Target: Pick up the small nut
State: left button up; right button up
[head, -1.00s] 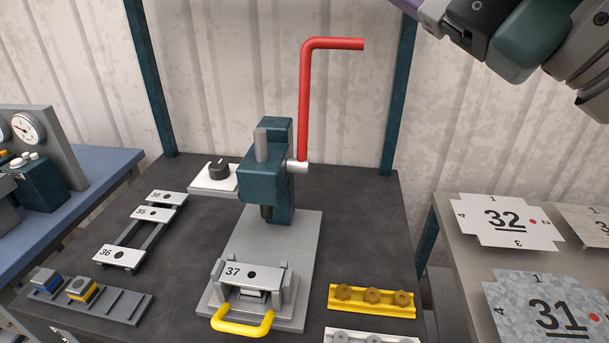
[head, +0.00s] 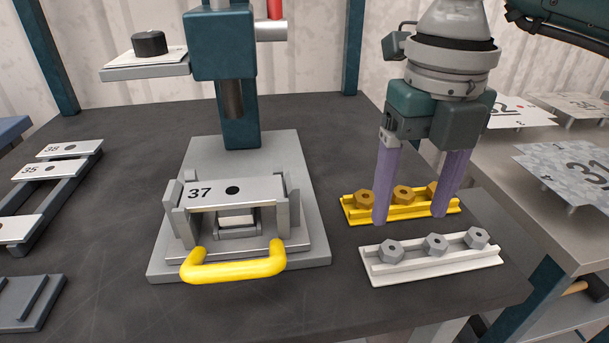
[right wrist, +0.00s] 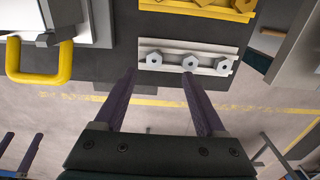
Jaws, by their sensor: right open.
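A white rack (head: 432,266) on the dark table holds three grey hex nuts, a left one (head: 391,250), a middle one (head: 435,244) and a right one (head: 477,237). Behind it, a yellow rack (head: 395,212) holds brass-coloured nuts (head: 403,194), partly hidden by my fingers. I cannot tell by size which nut is the small one. My right gripper (head: 410,217) points down, open and empty, its purple fingers in front of the yellow rack in the head view. In the right wrist view the grey nuts (right wrist: 191,63) lie just beyond the fingertips (right wrist: 159,74).
A press with a teal column (head: 222,47) and a plate marked 37 (head: 212,194) stands left of the racks. Its yellow handle (head: 233,265) sticks out in front. A side table with marked sheets (head: 570,175) is at the right.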

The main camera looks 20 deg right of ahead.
aim_at(392, 247)
jog(key=f, duration=0.4)
jog(key=a+f, duration=0.1)
jog(key=f, duration=0.1)
jog(key=shift+w+f, duration=0.1)
jog(key=shift+f, duration=0.15)
grip_shut()
dwell(0.3)
